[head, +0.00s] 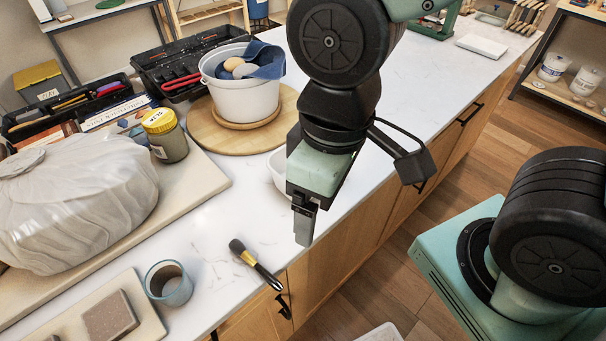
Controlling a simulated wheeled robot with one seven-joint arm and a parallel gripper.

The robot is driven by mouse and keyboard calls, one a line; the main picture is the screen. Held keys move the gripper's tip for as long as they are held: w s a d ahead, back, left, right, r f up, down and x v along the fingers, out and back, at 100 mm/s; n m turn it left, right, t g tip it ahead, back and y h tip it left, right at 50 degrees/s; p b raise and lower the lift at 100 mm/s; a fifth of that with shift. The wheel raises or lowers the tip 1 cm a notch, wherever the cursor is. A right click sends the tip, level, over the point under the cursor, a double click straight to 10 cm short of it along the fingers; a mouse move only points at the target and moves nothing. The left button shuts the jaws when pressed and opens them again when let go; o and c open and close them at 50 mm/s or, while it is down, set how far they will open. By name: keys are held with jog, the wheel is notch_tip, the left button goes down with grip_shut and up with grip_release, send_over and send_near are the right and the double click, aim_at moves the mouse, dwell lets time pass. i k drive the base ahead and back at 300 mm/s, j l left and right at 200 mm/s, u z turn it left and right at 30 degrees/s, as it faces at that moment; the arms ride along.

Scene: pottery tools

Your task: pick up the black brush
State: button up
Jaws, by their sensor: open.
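The black brush (256,264) lies on the white countertop near its front edge, with a dark bristle head at the upper left, a gold band and a black handle pointing to the lower right, its end close to the counter's edge. My gripper (304,222) hangs above and to the right of the brush, apart from it, with fingers pointing down. It holds nothing that I can see. One finger hides most of the other, so the gap between them is hard to see.
A glass cup (169,284) stands left of the brush. A tan board with a grey block (110,316) lies further left. A plastic-wrapped form (75,205), a yellow-lidded jar (165,136) and a white bucket (246,97) stand behind. A white bowl (277,170) is partly hidden by my arm.

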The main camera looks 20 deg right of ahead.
aim_at(236, 245)
jog(key=k+j, duration=0.15)
jog(key=j, duration=0.2)
jog(key=k+j, duration=0.15)
jog(key=j, duration=0.2)
jog(key=k+j, duration=0.15)
jog(key=j, duration=0.15)
jog(key=k+j, duration=0.15)
jog(key=j, duration=0.2)
jog(key=k+j, duration=0.15)
jog(key=j, duration=0.2)
jog(key=z, duration=0.05)
